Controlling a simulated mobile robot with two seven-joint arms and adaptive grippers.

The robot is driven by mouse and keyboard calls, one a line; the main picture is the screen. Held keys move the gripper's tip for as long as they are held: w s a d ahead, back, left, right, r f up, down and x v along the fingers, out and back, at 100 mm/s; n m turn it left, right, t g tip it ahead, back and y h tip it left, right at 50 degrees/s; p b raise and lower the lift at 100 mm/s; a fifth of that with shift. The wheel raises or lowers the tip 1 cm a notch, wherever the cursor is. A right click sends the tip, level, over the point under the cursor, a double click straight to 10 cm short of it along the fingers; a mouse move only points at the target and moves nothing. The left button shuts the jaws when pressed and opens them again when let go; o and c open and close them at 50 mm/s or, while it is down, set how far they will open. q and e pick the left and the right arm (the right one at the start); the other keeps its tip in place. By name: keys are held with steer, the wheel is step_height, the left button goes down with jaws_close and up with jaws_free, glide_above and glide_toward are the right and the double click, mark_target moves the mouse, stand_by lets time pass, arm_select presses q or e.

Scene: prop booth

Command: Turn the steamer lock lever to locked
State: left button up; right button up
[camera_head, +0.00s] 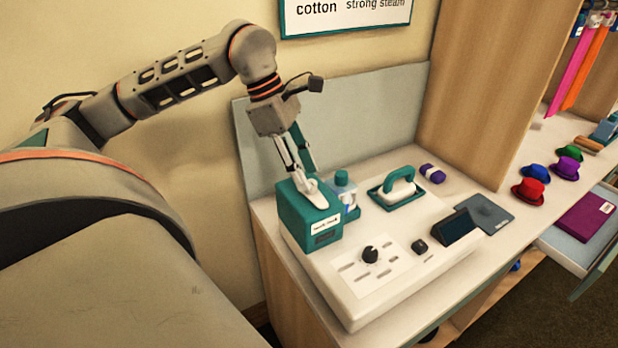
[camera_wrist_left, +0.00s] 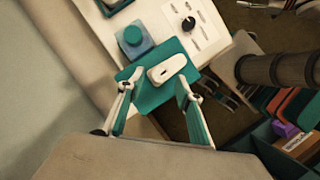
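The steamer lock lever (camera_head: 313,197) is a white, rounded lever on top of a teal box (camera_head: 308,228) at the left end of the white steamer unit (camera_head: 378,301). It also shows in the left wrist view (camera_wrist_left: 168,70), lying flat on the teal top (camera_wrist_left: 150,96). My left gripper (camera_head: 303,172) points down just above the lever. I cannot tell whether a finger touches the box. My right gripper is out of view.
A grey panel (camera_head: 365,115) rises behind. Small hats (camera_head: 530,191) and an open drawer (camera_head: 562,250) are at right.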

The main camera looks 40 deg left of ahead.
mark_target(316, 193)
arm_select(q)
steer(key=shift+x, duration=1.05)
jaws_close()
